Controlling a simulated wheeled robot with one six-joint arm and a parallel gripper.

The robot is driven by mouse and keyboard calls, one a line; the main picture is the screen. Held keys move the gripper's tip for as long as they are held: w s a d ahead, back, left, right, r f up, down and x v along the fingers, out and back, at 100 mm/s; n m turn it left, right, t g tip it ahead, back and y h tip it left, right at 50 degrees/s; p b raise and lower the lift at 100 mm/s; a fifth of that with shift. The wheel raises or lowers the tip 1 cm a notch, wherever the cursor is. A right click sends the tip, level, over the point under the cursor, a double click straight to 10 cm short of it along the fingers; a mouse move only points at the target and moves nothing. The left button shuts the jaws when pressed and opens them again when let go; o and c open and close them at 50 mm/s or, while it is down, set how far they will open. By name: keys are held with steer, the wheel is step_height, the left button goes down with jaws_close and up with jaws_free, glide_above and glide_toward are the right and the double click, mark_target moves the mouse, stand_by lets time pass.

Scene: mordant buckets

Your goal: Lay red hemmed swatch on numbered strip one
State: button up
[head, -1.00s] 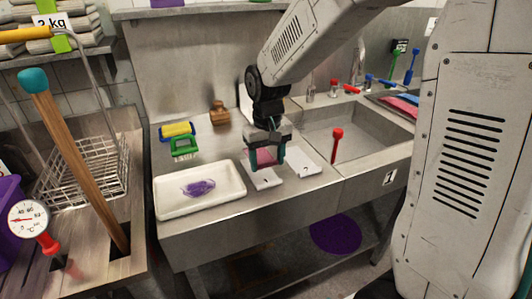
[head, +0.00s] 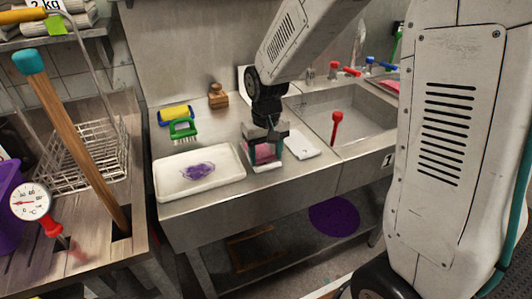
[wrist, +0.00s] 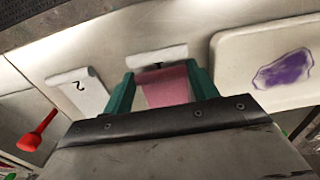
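The pinkish-red swatch (head: 264,151) is between the teal fingers of my gripper (head: 265,159), over the steel counter. In the wrist view the fingers of my gripper (wrist: 160,74) meet the side edges of the swatch (wrist: 166,90). White strip one (head: 267,168) is beneath it, mostly covered; in the wrist view the curled end of the strip (wrist: 158,56) shows past the swatch. I cannot tell whether the swatch touches the strip. The strip marked 2 (head: 305,145) lies beside it, bare, and also shows in the wrist view (wrist: 78,92).
The sink (head: 365,125) and a red-handled tool (head: 336,128) are to the right.

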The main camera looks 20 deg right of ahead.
steer(key=shift+o, duration=0.8)
steer(key=shift+r, duration=3.85)
steer(key=s+d+r, duration=0.1)
steer(key=s+r, duration=0.3)
steer(key=s, duration=0.8)
steer(key=s+d+r+t, duration=0.1)
steer(key=s+d+r, duration=0.1)
steer(key=s, duration=1.1)
steer(key=shift+r, duration=0.85)
